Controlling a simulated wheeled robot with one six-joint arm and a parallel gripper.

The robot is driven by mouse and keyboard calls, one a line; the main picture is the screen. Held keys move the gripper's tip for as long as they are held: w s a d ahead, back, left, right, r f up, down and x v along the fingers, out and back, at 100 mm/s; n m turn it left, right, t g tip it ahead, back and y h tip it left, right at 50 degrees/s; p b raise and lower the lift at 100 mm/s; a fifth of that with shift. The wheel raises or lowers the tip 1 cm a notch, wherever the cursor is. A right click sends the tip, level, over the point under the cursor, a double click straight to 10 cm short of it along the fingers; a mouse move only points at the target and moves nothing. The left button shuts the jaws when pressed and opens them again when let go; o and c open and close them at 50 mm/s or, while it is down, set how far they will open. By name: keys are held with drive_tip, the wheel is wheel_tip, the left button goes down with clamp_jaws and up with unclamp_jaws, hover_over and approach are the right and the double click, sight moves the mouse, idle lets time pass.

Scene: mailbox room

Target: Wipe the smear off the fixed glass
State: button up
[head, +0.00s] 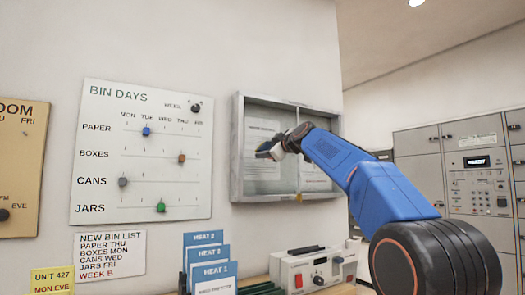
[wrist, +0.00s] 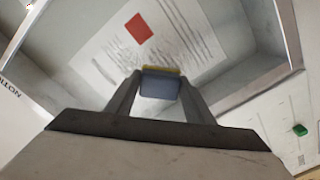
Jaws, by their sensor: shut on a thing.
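A grey-framed wall cabinet (head: 237,150) with two glass panes hangs right of the bin-days board in the head view. My gripper (head: 268,150) is in front of its left pane. In the wrist view, my gripper (wrist: 158,95) is shut on a small blue-grey block with a yellow edge (wrist: 160,84), like a sponge. The yellow edge faces the pane. Behind the glass is a white notice (wrist: 105,62) with a red square (wrist: 139,28). I cannot make out a distinct smear, nor tell whether the block touches the glass.
The bin-days board (head: 100,150) with sliders is on the wall to the left. Below are blue cards (head: 203,240), a white device with a red button (head: 305,270) and a counter (head: 345,289). Grey mailboxes (head: 420,160) stand at the right.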

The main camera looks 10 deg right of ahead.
sight(256, 146)
drive_tip(key=shift+w+d+r, duration=0.8)
drive_tip(key=shift+w+d, duration=0.6)
drive_tip(key=shift+d, duration=2.4)
drive_tip(key=shift+s+a, duration=0.55)
drive_tip(key=shift+a, duration=1.15)
drive_tip(key=shift+s+a, duration=0.55)
drive_tip(key=shift+a, duration=1.1)
drive_tip(key=shift+s+a, duration=0.55)
drive_tip(key=shift+a, duration=1.15)
drive_tip(key=shift+s, duration=0.1)
drive_tip(key=shift+v, duration=2.95)
drive_tip(key=shift+d, duration=0.1)
drive_tip(key=shift+v, duration=1.5)
drive_tip(key=shift+r, duration=0.1)
